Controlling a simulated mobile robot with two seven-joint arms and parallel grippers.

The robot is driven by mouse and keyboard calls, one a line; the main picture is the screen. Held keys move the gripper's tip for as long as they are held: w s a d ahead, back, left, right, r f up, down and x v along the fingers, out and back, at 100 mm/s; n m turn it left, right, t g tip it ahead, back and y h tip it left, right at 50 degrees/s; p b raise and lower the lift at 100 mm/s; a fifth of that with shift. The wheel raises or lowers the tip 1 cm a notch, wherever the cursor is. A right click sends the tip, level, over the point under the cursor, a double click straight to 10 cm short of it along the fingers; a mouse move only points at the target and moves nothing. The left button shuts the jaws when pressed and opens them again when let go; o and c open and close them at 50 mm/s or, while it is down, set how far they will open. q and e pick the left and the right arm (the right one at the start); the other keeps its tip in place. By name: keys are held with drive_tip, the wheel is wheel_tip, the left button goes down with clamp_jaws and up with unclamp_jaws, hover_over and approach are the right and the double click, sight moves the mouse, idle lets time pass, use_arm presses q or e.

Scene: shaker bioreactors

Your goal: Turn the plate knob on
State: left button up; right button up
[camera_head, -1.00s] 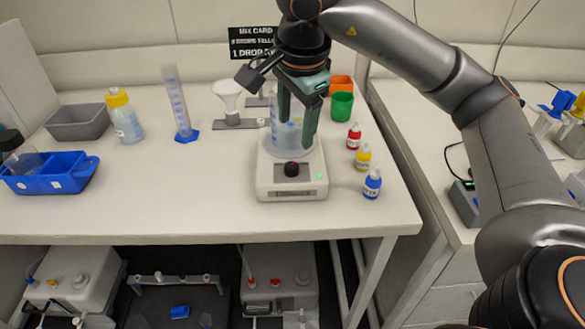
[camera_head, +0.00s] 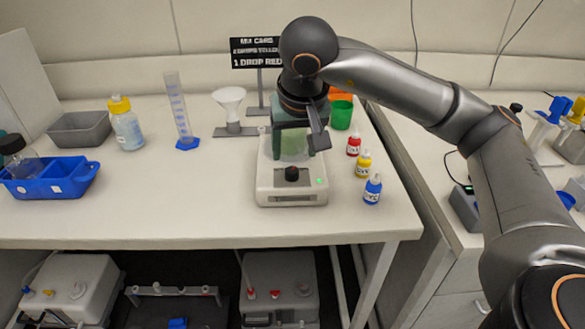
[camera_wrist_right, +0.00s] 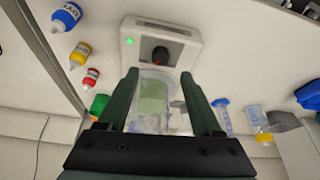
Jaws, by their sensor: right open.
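The white plate device (camera_head: 292,190) stands on the bench with its black knob (camera_head: 292,174) on the front face and a small lit green light beside the knob. In the right wrist view the knob (camera_wrist_right: 160,54) faces the camera, beyond the fingertips. A clear beaker (camera_wrist_right: 152,104) with a pale green area inside stands on the plate. My right gripper (camera_wrist_right: 160,78) is open, its two dark green fingers on either side of the beaker in that view. In the head view the right gripper (camera_head: 294,145) hangs over the beaker and hides much of it. My left gripper is not in view.
Red (camera_head: 354,144), yellow (camera_head: 363,164) and blue (camera_head: 373,190) dropper bottles stand right of the plate. A funnel stand (camera_head: 232,112) and green cup (camera_head: 341,115) are behind.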

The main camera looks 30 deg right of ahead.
sight(292, 171)
drive_tip(key=x, duration=0.7)
drive_tip(key=shift+w+f, duration=0.1)
clamp_jaws()
idle(0.3)
